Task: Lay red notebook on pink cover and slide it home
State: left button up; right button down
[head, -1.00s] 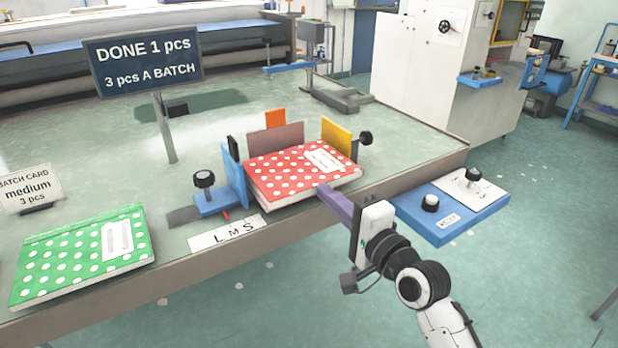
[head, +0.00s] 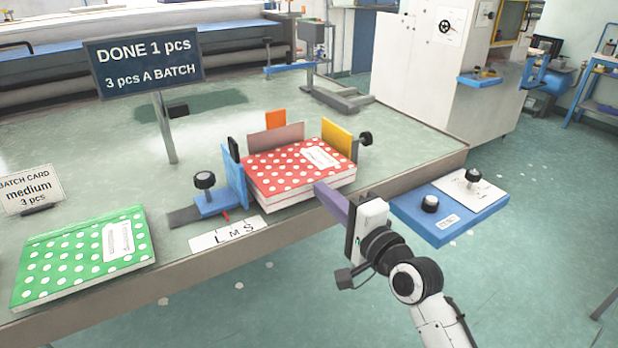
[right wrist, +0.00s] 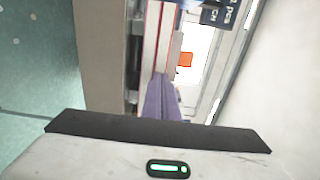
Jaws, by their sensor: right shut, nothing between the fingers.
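The red notebook with white dots (head: 290,166) lies flat in the fixture between the blue side plate (head: 236,178) and the yellow plate (head: 337,138). Its back edge is close to the mauve back plate (head: 277,139). Page and cover edges show as stripes at its front; I cannot make out a separate pink cover beneath. My right gripper (head: 326,194) is shut and empty, its purple fingers at the notebook's front edge; I cannot tell whether they touch. In the right wrist view the fingers (right wrist: 161,100) point at the red and white stripes (right wrist: 158,45). My left gripper is not in view.
A green dotted notebook (head: 84,257) lies at the table's left front. A blue clamp with a black knob (head: 205,196) stands left of the fixture, and a label strip (head: 228,234) lies before it. A blue control box (head: 450,213) sits off the table's right edge.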

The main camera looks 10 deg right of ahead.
jog(key=shift+p+v, duration=0.75)
jog(key=shift+v, duration=1.9)
jog(key=s+f+n+g+h, duration=0.1)
jog(key=s+f+n+g, duration=0.15)
jog(key=s+f, duration=0.45)
jog(key=s+f+n+g+h, duration=0.1)
jog(key=s+f+n+g, duration=0.2)
jog(key=f, duration=0.8)
jog(key=s+f+n+g+h, duration=0.1)
jog(key=s+f+n+g, duration=0.2)
jog(key=s+f+n, duration=0.7)
jog(key=s+d+f, duration=0.1)
jog(key=s+f, duration=0.3)
jog(key=s, duration=0.3)
jog(key=shift+h, duration=0.4)
jog(key=shift+s+d+f+n, duration=0.1)
jog(key=shift+n, duration=0.15)
